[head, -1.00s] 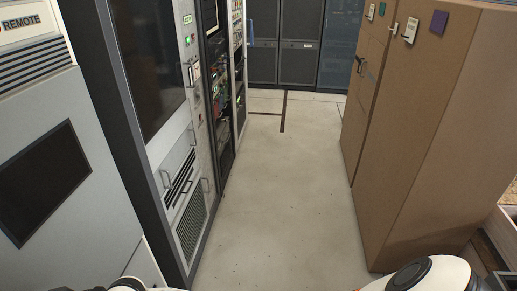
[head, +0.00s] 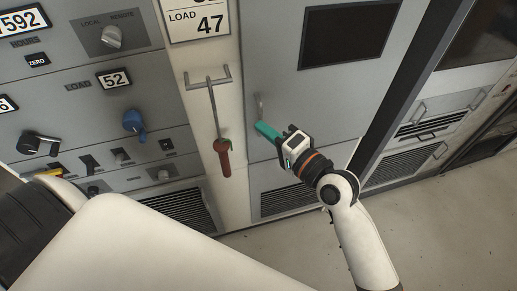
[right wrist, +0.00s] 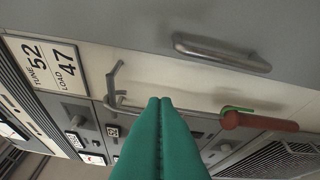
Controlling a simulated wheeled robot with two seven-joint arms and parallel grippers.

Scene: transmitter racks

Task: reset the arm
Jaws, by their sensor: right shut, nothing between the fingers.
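My right gripper (head: 262,128) has teal fingers pressed together with nothing between them. It is in front of a grey cabinet door (head: 275,75), just below the small metal door handle (head: 259,107). In the right wrist view the teal fingertips (right wrist: 160,101) are together, and the door handle (right wrist: 222,52) is apart from them. I cannot tell whether the fingers touch the door. A large white part of my own body fills the lower left of the head view. My left gripper is not in view.
A metal rod with a red grip (head: 222,160) hangs from a bracket (head: 207,79) left of the right gripper. A control panel with a blue knob (head: 134,122) and switches is further left. Free floor (head: 440,225) lies at the lower right.

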